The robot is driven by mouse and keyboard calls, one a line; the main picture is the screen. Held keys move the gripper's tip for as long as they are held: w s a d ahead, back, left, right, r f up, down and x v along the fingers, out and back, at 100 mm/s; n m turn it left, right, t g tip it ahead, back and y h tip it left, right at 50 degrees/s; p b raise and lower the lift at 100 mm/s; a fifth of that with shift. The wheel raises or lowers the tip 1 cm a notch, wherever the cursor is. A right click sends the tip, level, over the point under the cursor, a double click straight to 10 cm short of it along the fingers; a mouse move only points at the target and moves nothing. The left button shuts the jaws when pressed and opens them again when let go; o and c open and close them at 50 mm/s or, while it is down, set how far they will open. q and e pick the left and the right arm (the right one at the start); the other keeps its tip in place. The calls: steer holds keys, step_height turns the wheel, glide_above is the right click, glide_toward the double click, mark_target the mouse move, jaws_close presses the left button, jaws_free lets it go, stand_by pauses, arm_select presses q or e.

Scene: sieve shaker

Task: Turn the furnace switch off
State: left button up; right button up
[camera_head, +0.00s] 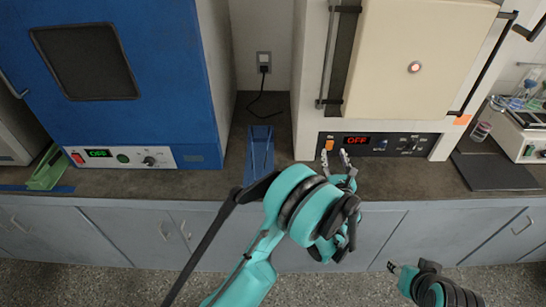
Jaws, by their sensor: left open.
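The cream furnace (425,60) stands on the counter at the upper right, with its door closed and a small light lit on it. Its dark control panel (405,145) carries a red display (357,140) that reads "OFF". An orange switch (329,145) sits at the panel's left end. My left gripper (335,156) is open, with its fingertips just in front of and below the switch and display. I cannot tell whether a fingertip touches the switch. My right gripper (393,267) is low at the bottom right, away from the furnace; its jaws are unclear.
A blue oven (160,60) with its own control strip (120,157) stands at the left. A blue tray-like item (259,155) lies on the counter between the two. A dark mat (495,172) and a white device (525,135) are at the right. Grey cabinets (110,232) run below the counter.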

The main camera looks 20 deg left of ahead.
arm_select(q)
steer(key=s+a+r+n+g+p, duration=0.3)
steer(key=s+a+r+n+g, duration=0.2)
steer(key=s+a+r+n, duration=0.45)
steer(key=s+a+r+n+g+h+p, duration=0.2)
steer(key=s+a+n, duration=0.3)
steer(key=s+n, duration=0.6)
steer(key=shift+s+r+n+g+h+p, duration=0.25)
steer(key=shift+r+n+g+h+p, duration=0.05)
steer(key=shift+r+n+g+p, duration=0.45)
steer(key=s+d+f+n+h, duration=0.1)
steer(key=s+n+h, duration=0.1)
steer(key=s+n, duration=0.3)
steer(key=s+d+n+g+h, duration=0.1)
steer(key=s+n, duration=0.3)
steer(key=s, duration=0.4)
steer(key=shift+s+d+f+n+h, duration=0.25)
steer(key=shift+d+f+n+h, duration=0.05)
steer(key=shift+f+n+h, duration=0.1)
